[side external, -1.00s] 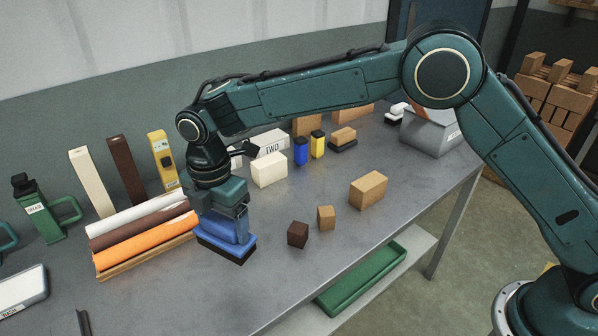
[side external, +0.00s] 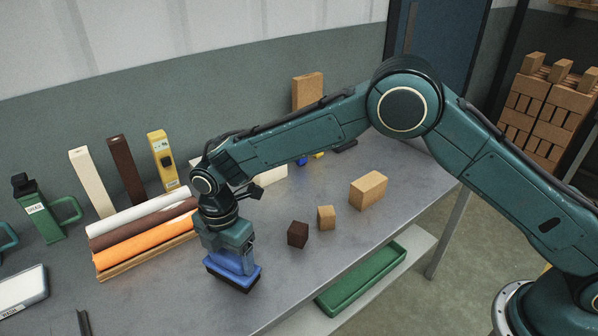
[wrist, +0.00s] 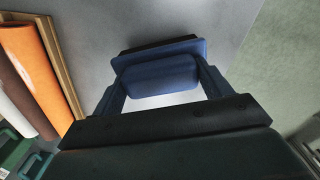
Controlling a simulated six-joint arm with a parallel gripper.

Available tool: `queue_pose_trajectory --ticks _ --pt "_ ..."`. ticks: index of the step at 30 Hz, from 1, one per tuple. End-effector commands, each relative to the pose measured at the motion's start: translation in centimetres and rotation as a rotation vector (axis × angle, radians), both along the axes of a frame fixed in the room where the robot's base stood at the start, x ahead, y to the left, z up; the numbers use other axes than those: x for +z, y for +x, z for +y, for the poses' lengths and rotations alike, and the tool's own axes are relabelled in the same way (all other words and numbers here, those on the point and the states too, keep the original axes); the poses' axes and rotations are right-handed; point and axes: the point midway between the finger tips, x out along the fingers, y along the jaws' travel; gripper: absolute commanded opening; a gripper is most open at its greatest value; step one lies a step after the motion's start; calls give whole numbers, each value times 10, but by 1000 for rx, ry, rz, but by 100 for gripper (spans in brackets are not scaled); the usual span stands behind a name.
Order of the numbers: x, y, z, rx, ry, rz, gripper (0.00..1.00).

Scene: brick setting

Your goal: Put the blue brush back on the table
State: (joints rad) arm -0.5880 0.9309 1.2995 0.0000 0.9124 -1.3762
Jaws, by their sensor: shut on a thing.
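The blue brush (side external: 233,277), a blue block with a dark bristle base, is low over the grey table (side external: 185,290) near its front edge. I cannot tell if its bristles touch the tabletop. My gripper (side external: 236,262) is above it, pointing down, with its jaws shut on the brush's handle. In the wrist view the brush (wrist: 160,72) sits between the two fingers of my gripper (wrist: 159,80), bristle side away from the camera. The grey tabletop (wrist: 90,45) shows around it.
Left of the brush lie orange, brown and white rolls (side external: 148,243) on a wooden board. A dark brown cube (side external: 298,234), a small tan block (side external: 326,217) and a larger tan block (side external: 368,189) stand to the right. A green tray (side external: 362,278) sits on the lower shelf.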

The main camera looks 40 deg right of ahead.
Motion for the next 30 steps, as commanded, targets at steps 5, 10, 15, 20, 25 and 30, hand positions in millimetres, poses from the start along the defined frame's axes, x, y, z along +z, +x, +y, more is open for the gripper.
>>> queue_pose_trajectory --ticks 5,10,15,20,25,30 --pt "-12 0 0 0 0 0 56" --pt "-12 0 0 0 0 -1 56" --pt "-14 0 0 0 0 -1 56" --pt "-16 0 0 0 0 -1 89" --pt "-16 0 0 0 0 -1 99" --pt "-16 0 0 0 0 -1 99"
